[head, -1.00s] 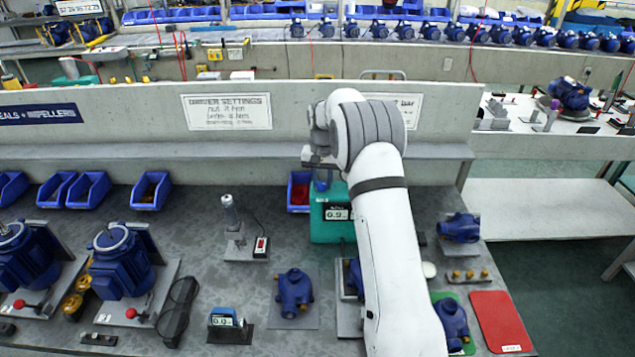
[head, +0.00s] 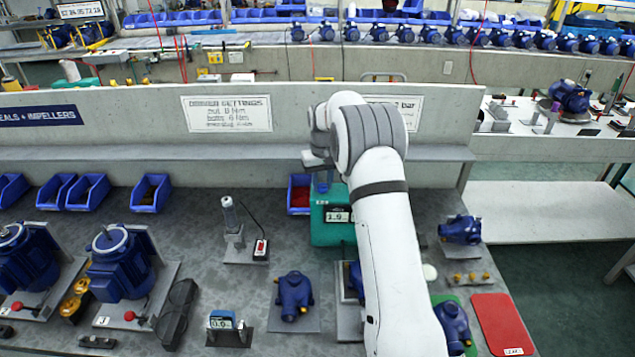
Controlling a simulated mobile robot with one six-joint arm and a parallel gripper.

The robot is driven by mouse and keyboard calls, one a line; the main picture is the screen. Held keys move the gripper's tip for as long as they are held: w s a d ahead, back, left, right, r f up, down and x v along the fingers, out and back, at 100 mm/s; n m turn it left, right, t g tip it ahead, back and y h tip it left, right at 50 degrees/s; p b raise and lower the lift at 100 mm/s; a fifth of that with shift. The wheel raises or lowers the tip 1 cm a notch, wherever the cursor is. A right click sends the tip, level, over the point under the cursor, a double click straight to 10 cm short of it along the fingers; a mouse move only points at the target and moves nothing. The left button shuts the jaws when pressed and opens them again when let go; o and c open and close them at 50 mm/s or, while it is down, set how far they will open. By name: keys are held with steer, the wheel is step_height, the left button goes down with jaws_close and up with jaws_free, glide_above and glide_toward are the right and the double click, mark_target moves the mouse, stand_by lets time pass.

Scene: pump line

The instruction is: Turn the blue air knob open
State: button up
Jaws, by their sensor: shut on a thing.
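The blue air knob (head: 322,186) is on top of the green box (head: 328,235) at the back of the bench, just right of the middle. My gripper (head: 321,173) reaches down over it from above and is shut on it. The gripper's wrist and fingers hide most of the knob, so its turn angle cannot be told. A small display (head: 338,214) on the green box's front seems to read 1.9.
A blue bin with red parts (head: 299,193) stands close left of the box. A red mat (head: 502,322) is at right. My arm hides some of the bench.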

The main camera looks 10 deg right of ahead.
mark_target(322, 185)
steer(key=shift+w+r, duration=0.2)
steer(key=o, duration=1)
steer(key=shift+f, duration=0.2)
steer(key=shift+r, duration=0.1)
step_height(322, 185, up, 8)
steer(key=shift+s+f+b, duration=0.1)
steer(key=shift+f+b, duration=0.1)
steer(key=shift+b, duration=0.3)
